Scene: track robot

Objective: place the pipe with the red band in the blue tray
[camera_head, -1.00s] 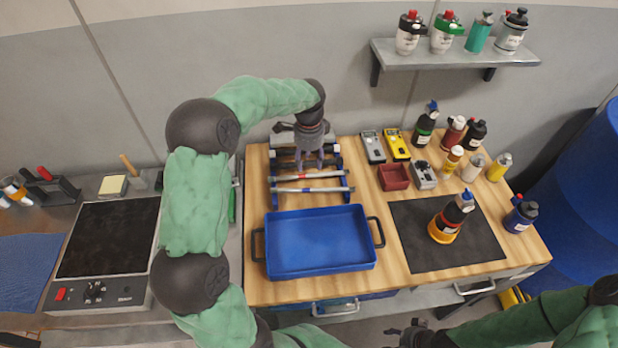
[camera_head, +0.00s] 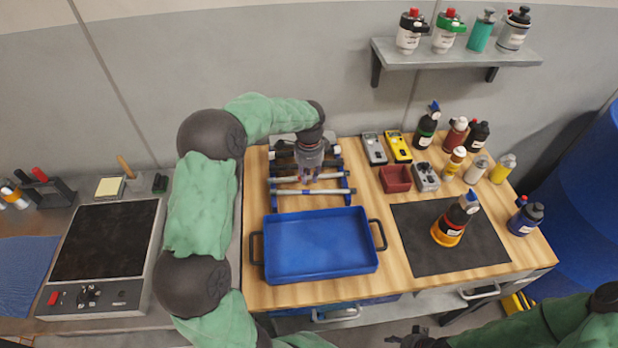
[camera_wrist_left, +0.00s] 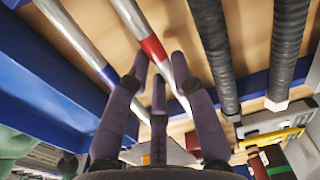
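The pipe with the red band (camera_wrist_left: 151,47) lies on a blue rack (camera_head: 346,173) behind the tray; its silver left part shows in the head view (camera_head: 283,180). My left gripper (camera_wrist_left: 160,64) points down over this pipe, with its dark fingers spread to either side near the band. It is open, and in the head view (camera_head: 307,180) it hides the middle of the pipe and the band. The blue tray (camera_head: 320,272) is empty, just in front of the rack. My right gripper (camera_head: 408,340) is at the bottom edge, partly cut off, its opening unclear.
A plain silver pipe (camera_wrist_left: 74,35) lies on the rack nearer the tray. Dark pipes (camera_wrist_left: 214,50) lie on the far side. A red bin (camera_head: 395,180), meters and several bottles stand right of the rack. A bottle (camera_head: 450,228) stands on the black mat (camera_head: 415,255).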

